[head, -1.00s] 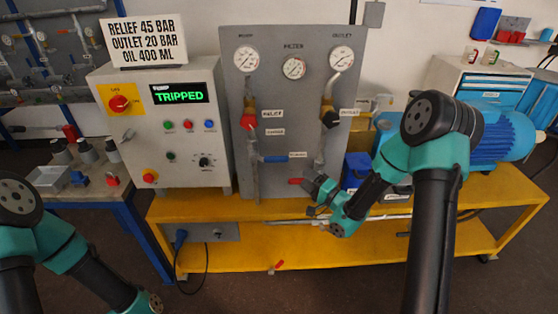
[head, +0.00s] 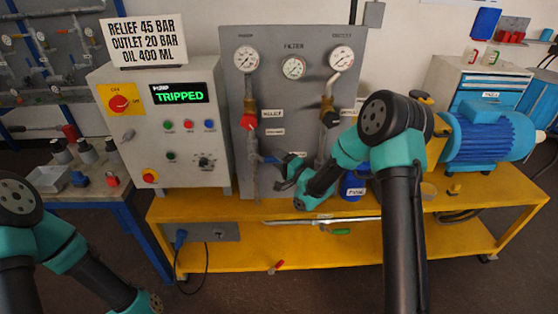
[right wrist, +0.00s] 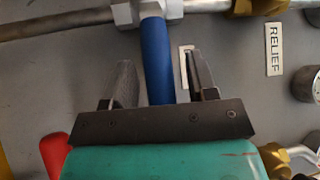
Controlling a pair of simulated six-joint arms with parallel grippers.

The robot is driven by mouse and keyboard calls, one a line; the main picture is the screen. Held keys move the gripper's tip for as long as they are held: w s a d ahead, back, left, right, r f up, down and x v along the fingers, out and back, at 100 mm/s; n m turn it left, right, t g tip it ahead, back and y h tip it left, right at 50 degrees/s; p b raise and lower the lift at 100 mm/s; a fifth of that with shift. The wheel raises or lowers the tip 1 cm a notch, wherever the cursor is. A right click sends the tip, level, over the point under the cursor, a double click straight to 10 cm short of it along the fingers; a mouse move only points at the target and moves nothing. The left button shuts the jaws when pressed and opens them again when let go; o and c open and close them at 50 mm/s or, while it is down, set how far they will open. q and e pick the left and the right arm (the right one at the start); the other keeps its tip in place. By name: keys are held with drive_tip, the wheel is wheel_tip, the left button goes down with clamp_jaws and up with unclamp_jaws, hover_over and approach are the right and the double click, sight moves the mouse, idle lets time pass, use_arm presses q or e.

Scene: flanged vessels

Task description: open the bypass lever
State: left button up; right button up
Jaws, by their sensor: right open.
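The bypass lever (head: 268,159) has a blue handle and sits low on the grey gauge panel (head: 290,90). In the head view it points right from the left-hand pipe. My right gripper (head: 279,164) is at the handle, partly covering it. In the right wrist view the blue handle (right wrist: 157,55) lies between the two fingers of my open right gripper (right wrist: 160,85), with a gap on each side. The handle's near end is hidden behind the gripper body. Of my left arm only links show at the lower left; its gripper is out of view.
A red-handled valve (head: 250,121) is above the lever, by the RELIEF label (right wrist: 274,49). A red handle (right wrist: 55,152) is close to the gripper's left in the wrist view. The control box (head: 180,125) reads TRIPPED. The yellow bench shelf (head: 330,250) has free room.

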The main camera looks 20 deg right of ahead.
clamp_jaws()
idle(0.5)
drive_tip(key=shift+a+f+m+t, duration=0.1)
drive_tip(key=shift+f+m+t, duration=0.7)
drive_tip(key=shift+f+m, duration=0.15)
drive_tip(key=shift+w+a+f+m+t, duration=0.1)
drive_tip(key=shift+a+f+m+t, duration=0.1)
drive_tip(key=shift+f+m+t, duration=0.8)
drive_tip(key=shift+r, duration=0.2)
unclamp_jaws()
